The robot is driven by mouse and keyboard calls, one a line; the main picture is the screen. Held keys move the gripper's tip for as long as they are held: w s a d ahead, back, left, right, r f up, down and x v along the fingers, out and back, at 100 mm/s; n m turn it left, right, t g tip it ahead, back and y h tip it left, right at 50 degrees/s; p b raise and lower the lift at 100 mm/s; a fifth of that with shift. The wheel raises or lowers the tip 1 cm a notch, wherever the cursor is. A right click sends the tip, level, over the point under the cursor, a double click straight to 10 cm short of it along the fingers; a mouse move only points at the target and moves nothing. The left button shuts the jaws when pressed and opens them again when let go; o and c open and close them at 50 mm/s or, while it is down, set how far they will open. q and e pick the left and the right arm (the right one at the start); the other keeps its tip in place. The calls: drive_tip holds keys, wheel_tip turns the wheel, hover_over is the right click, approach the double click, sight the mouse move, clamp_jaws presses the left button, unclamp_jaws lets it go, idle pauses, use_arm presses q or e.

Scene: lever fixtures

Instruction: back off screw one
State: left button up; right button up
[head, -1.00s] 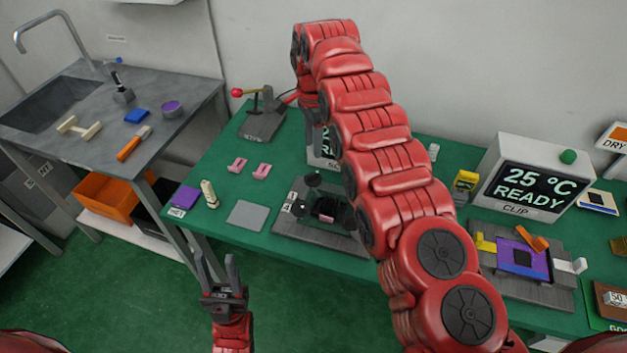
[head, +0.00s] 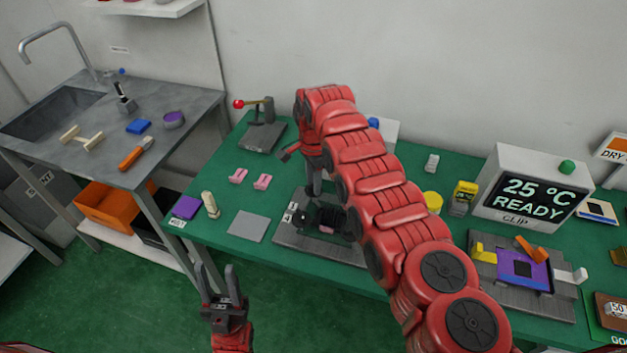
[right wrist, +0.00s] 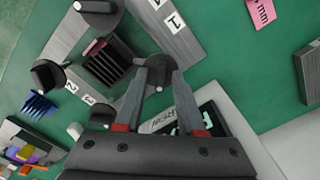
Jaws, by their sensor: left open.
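The grey lever fixture (head: 290,236) lies on the green table, partly hidden behind my right arm. In the right wrist view it carries several black knobs around a finned black block (right wrist: 107,60). Labels 1 (right wrist: 175,22), 2 (right wrist: 72,87) and 3 (right wrist: 88,99) show there. My right gripper (right wrist: 160,72) points at the knob (right wrist: 160,66) nearest label 1, with one finger on each side. Whether the fingers press on it I cannot tell. In the head view that gripper (head: 314,190) reaches down at the fixture's back. My left gripper (head: 221,288) is open and empty, in front of the table.
A grey pad (head: 247,226), pink clips (head: 262,182) and a lever press (head: 262,132) stand left of the fixture. A READY display box (head: 530,190) and another fixture (head: 522,276) are at the right. A sink bench (head: 90,150) stands at the left.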

clamp_jaws()
